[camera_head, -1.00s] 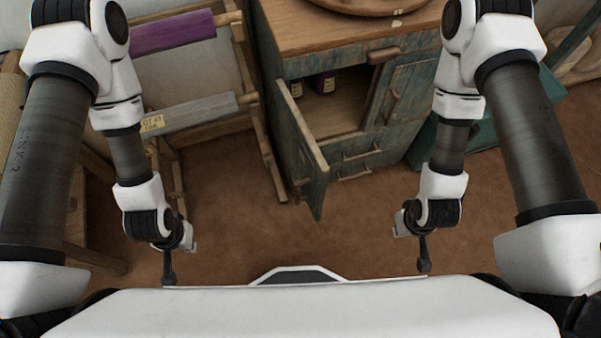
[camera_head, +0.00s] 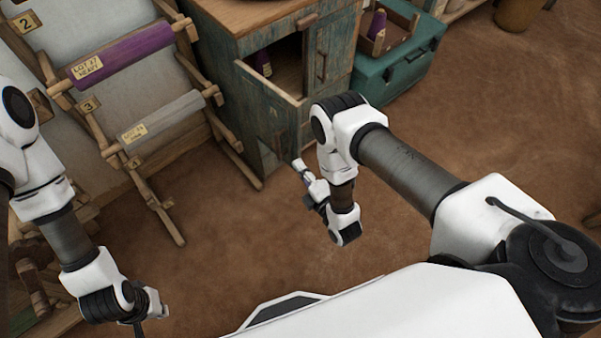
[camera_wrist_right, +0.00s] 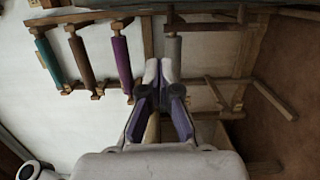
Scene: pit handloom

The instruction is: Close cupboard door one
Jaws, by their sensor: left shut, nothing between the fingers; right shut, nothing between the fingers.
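Cupboard door one (camera_head: 262,122), a worn teal panel with a pale wood top edge, stands ajar at the left of the wooden cupboard (camera_head: 250,16). A purple-wrapped item shows on the shelf behind it. My right gripper (camera_head: 300,168) is shut and empty, close by the lower free edge of the door. I cannot tell whether it touches. In the right wrist view the right gripper (camera_wrist_right: 160,70) points at the wall rack, and the door cannot be made out. My left gripper (camera_head: 140,327) is shut and empty at lower left, partly hidden and apart from the door.
A rack with a purple roll (camera_head: 122,52) and a grey roll (camera_head: 162,118) stands left of the cupboard. A teal chest (camera_head: 400,70) stands on its right. Another cupboard door (camera_head: 333,50) beside the opening is shut. The brown floor (camera_head: 470,130) at right is clear.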

